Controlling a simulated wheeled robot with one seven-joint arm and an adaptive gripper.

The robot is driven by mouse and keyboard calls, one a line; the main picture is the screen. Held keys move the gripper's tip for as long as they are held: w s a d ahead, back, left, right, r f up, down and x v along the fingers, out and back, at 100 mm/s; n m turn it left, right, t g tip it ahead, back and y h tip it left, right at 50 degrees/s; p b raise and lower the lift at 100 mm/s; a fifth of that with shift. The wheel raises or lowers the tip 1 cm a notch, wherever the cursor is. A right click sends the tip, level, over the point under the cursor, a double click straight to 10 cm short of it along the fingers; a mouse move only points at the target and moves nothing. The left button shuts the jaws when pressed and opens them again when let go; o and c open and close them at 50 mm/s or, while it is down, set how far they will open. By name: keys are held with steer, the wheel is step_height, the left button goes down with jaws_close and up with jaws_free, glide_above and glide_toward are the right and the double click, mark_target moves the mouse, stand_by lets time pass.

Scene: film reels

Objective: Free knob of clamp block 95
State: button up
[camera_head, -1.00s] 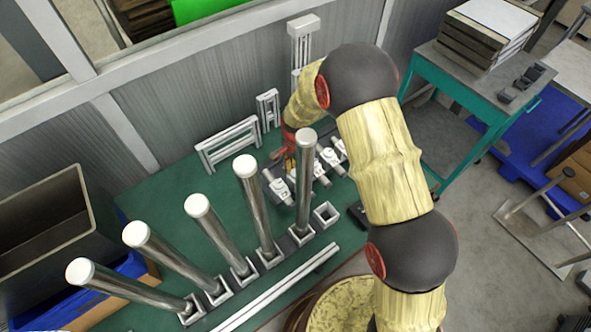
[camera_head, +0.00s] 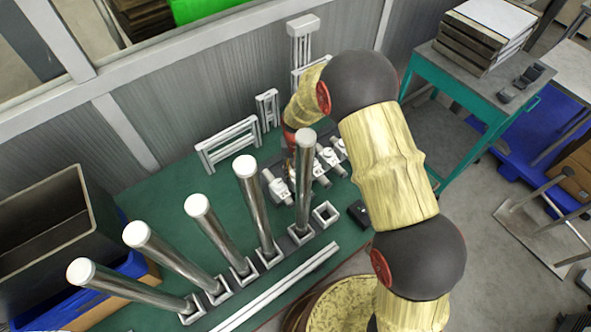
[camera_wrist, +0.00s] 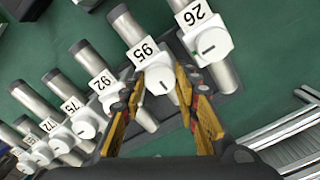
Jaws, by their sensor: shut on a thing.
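Clamp block 95 (camera_wrist: 129,29) is a metal cylinder with a white numbered label and a white round knob (camera_wrist: 159,76) with a dark line mark, in the middle of the wrist view. My gripper (camera_wrist: 157,88) has its yellow-and-black fingers on either side of this knob and is shut on it. In the head view the row of clamp blocks (camera_head: 322,170) lies on the green table, and my fingers there are mostly hidden behind a tall post.
Clamp block 26 (camera_wrist: 203,28) is close on the right of 95, and block 92 (camera_wrist: 100,85) close on the left, with more beyond. Tall metal posts (camera_head: 251,205) stand in front of the row. A white frame (camera_head: 230,142) leans at the wall.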

steer(key=n, duration=0.4)
steer(key=shift+w+n, duration=0.1)
steer(key=shift+n, duration=0.2)
steer(key=n, duration=0.4)
steer(key=shift+n, duration=0.3)
steer(key=n, duration=0.4)
steer(key=shift+n, duration=2.3)
steer(key=o, duration=1.1)
steer(key=shift+o, duration=0.2)
step_height(320, 180, up, 12)
